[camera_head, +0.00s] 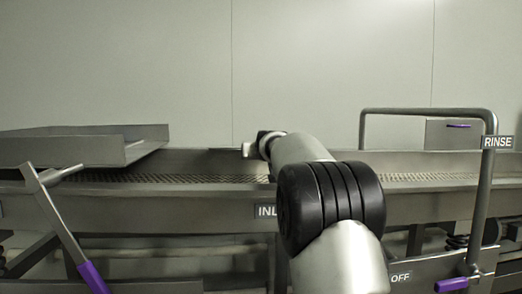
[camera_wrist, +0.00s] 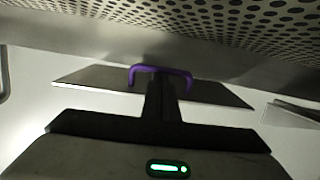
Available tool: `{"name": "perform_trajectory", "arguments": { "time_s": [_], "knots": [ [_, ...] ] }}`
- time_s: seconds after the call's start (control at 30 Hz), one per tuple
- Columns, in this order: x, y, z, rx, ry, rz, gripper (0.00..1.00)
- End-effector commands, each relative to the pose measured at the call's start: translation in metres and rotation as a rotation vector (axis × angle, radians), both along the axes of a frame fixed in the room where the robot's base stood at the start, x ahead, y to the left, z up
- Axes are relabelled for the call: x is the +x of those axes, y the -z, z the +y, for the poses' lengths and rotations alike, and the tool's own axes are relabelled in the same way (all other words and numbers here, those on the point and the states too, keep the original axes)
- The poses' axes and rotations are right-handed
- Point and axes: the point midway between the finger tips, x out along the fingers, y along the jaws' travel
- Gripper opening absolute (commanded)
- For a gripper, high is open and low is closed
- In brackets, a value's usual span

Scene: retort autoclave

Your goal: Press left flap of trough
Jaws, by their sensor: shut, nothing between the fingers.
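The long grey metal trough (camera_head: 110,202) runs across the head view, with a perforated bed. In the wrist view its perforated surface (camera_wrist: 230,18) fills the top. A flat grey panel (camera_wrist: 90,76) with a purple handle (camera_wrist: 182,73) shows there against a pale background; it may be a flap, but I cannot tell if it is the left one. My gripper (camera_wrist: 162,80) is shut and empty, in front of the purple handle; I cannot tell whether it touches. In the head view my gripper (camera_head: 248,149) is small, by the trough's back edge, partly hidden by my arm.
A shallow metal tray (camera_head: 70,148) stands over the trough's left end. A lever with a purple grip (camera_head: 92,278) is at lower left. A wall stands behind.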

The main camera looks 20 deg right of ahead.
Motion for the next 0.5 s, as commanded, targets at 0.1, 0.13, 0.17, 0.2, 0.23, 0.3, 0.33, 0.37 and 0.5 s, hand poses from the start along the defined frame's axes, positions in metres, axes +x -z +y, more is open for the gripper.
{"name": "perform_trajectory", "arguments": {
  "time_s": [0.1, 0.13, 0.17, 0.2, 0.23, 0.3, 0.33, 0.37, 0.5],
  "knots": [
    [0.002, 0.023, 0.0, 0.006, 0.0, 0.022, 0.0],
    [0.003, 0.026, 0.0, 0.006, 0.0, 0.024, 0.0],
    [0.003, 0.028, 0.0, 0.006, 0.0, 0.026, 0.0],
    [0.003, 0.031, 0.0, 0.007, 0.0, 0.029, 0.0],
    [0.004, 0.033, 0.0, 0.007, 0.0, 0.03, 0.0],
    [0.004, 0.035, 0.0, 0.007, 0.0, 0.031, 0.0],
    [0.004, 0.035, 0.0, 0.007, 0.0, 0.031, 0.0],
    [0.004, 0.036, 0.0, 0.007, 0.0, 0.031, 0.0],
    [0.004, 0.037, 0.0, 0.007, 0.0, 0.031, 0.0]
  ]
}}
